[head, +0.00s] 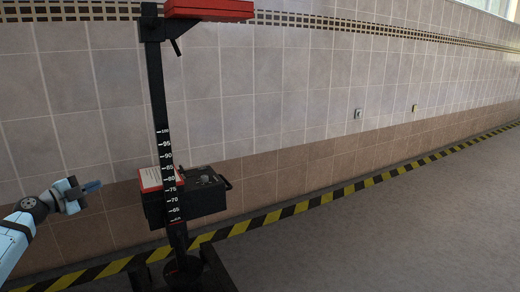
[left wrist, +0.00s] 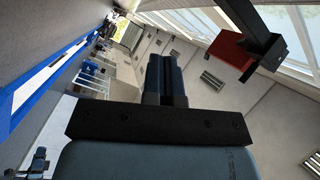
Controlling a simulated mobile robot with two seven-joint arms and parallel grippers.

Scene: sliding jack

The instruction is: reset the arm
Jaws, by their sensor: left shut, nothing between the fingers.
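My left gripper (head: 92,186) is at the left of the head view, to the left of the black sliding jack post (head: 164,115) and apart from it. Its fingers are shut with nothing between them. The left wrist view shows the shut fingers (left wrist: 166,80) pointing into open room. The jack has a scale of white numbers, a black box (head: 200,200) at mid-height and a red top piece (head: 210,10). The red piece (left wrist: 222,57) also shows at the upper right of the left wrist view.
A tiled wall (head: 290,90) stands behind the jack. A yellow and black striped strip (head: 300,207) runs along its foot. The grey floor (head: 400,235) to the right is clear. The jack stands on a dark base (head: 183,268) at the bottom.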

